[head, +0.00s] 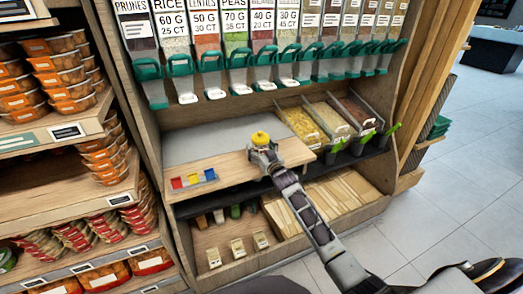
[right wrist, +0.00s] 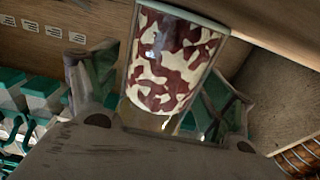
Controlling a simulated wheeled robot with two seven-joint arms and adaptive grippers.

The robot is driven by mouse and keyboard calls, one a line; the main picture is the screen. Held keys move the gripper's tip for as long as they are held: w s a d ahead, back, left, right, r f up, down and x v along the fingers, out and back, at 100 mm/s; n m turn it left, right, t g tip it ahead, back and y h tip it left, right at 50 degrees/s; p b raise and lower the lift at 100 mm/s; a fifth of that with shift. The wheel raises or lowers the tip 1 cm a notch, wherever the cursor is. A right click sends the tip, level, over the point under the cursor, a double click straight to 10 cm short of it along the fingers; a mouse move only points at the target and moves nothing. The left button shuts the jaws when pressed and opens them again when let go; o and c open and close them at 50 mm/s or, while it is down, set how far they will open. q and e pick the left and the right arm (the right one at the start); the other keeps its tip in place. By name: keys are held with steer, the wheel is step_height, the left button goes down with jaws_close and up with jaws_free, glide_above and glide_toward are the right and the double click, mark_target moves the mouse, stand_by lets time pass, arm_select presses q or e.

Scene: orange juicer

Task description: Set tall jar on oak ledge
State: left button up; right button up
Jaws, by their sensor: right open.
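The tall jar (right wrist: 170,62) shows in the right wrist view as a clear cylinder with a maroon and cream patchy pattern. It stands between the spread fingers of my right gripper (right wrist: 165,108). In the head view a round yellow top (head: 260,138), seemingly the jar's lid, shows just beyond my right gripper (head: 264,152); the gripper hides most of what is below. The oak ledge (head: 235,172) is the pale wooden board under and around the gripper. My right gripper is open around the jar. Whether the fingers touch it, I cannot tell. My left gripper is not in view.
Small red, yellow and blue items (head: 193,179) lie at the ledge's left. A grey panel (head: 205,140) lies behind. Food bins (head: 330,118) stand to the right, and dispensers with green spouts (head: 235,62) hang above. Packed food shelves (head: 70,130) stand at far left.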

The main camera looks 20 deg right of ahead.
mark_target(264, 152)
steer(key=shift+r, duration=0.1)
steer(key=shift+s+p, duration=0.3)
steer(key=shift+s, duration=1.45)
steer(key=shift+s+d+p, duration=0.1)
steer(key=shift+s+p, duration=0.3)
steer(key=shift+s, duration=1.7)
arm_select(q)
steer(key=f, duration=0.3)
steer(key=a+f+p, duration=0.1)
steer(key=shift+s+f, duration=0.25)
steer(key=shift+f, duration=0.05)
arm_select(e)
steer(key=s, duration=0.4)
steer(key=shift+s+d, duration=0.1)
steer(key=shift+s, duration=0.05)
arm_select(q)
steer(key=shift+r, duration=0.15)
